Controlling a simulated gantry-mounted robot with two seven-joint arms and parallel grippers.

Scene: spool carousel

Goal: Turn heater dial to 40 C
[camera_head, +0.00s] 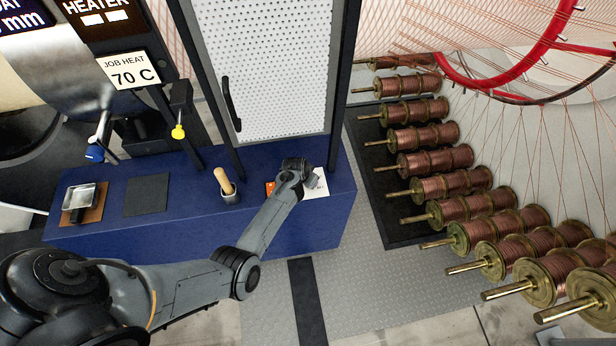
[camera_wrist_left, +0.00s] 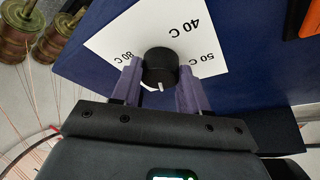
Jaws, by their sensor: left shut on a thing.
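The heater dial (camera_wrist_left: 160,64) is a black round knob on a white card (camera_wrist_left: 110,38) in the left wrist view. The card reads 40 C, 50 C and 80 C around the knob. A small white mark on the knob faces my wrist, away from the 40 C label. My left gripper (camera_wrist_left: 159,84) has a purple finger on each side of the knob and is shut on it. In the head view my left gripper (camera_head: 297,172) is over the card (camera_head: 319,186) on the blue bench, and hides the dial. My right gripper is not in view.
A sign (camera_head: 133,72) reads JOB HEAT 70 C. The blue bench (camera_head: 190,215) also bears a cup with a wooden-handled tool (camera_head: 226,187), a dark mat (camera_head: 146,194) and a small orange item (camera_head: 269,188). Copper spools (camera_head: 430,160) stand at the right. A perforated door (camera_head: 262,70) rises behind.

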